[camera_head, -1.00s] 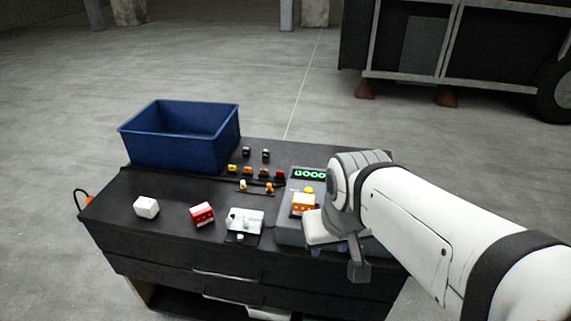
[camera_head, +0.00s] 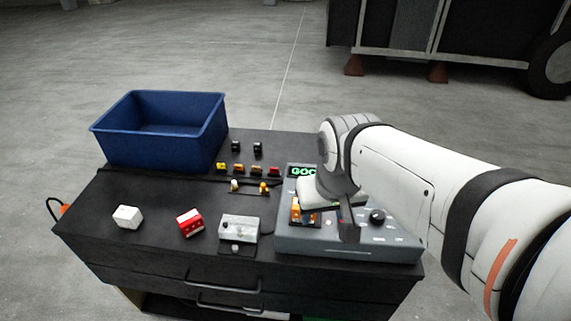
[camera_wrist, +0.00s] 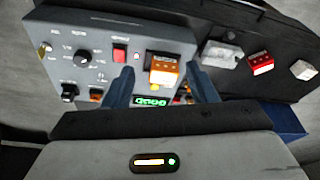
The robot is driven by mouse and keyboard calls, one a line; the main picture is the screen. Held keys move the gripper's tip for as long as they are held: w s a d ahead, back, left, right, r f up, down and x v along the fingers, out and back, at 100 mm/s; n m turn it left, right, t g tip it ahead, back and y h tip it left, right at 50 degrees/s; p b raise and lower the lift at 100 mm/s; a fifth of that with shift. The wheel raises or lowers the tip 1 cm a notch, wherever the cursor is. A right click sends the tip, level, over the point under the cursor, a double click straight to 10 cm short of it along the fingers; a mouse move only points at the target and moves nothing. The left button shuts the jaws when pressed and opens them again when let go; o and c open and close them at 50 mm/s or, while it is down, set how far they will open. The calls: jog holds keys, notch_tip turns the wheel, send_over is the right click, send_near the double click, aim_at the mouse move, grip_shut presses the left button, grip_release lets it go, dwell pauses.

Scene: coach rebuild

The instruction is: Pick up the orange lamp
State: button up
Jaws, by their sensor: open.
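The orange lamp (camera_wrist: 164,71), a block with a pale top face, sits on the grey test box (camera_head: 290,243) below its lit green display. It also shows in the head view (camera_head: 296,213), partly hidden by my wrist. My gripper (camera_wrist: 160,70) is open, its two blue-grey fingers on either side of the lamp in the wrist view. I cannot tell whether they touch it or how far above it they are. In the head view the fingers are mostly hidden behind my wrist.
The test box also carries a black knob (camera_wrist: 83,57) and a red switch (camera_wrist: 120,53). A silver box (camera_head: 239,229), a red block (camera_head: 190,223) and a white block (camera_head: 127,217) lie left on the black cabinet. A blue bin (camera_head: 160,152) stands behind; several small coloured parts sit beside it.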

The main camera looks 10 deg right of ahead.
aim_at(296, 218)
jog(key=o, duration=0.4)
jog(key=shift+m+g, duration=0.8)
jog(key=shift+m, duration=0.1)
jog(key=w, duration=0.2)
jog(key=w+f, duration=0.1)
jog(key=w, duration=0.1)
jog(key=w+f, duration=0.1)
jog(key=w, duration=0.1)
jog(key=shift+w+d, duration=0.2)
jog(key=shift+w, duration=0.2)
jog(key=shift+o, duration=1.3)
jog(key=shift+m+g, duration=0.7)
jog(key=shift+m, duration=0.1)
jog(key=w+f, duration=0.1)
jog(key=w, duration=0.1)
jog(key=w+f, duration=0.1)
jog(key=w, duration=0.1)
jog(key=w+f, duration=0.1)
jog(key=w, duration=0.1)
jog(key=shift+f, duration=0.35)
jog(key=shift+w+f, duration=0.15)
jog(key=shift+f, duration=0.1)
jog(key=shift+w+f+p, duration=0.1)
jog(key=shift+f+p, duration=0.4)
jog(key=shift+f, duration=3.3)
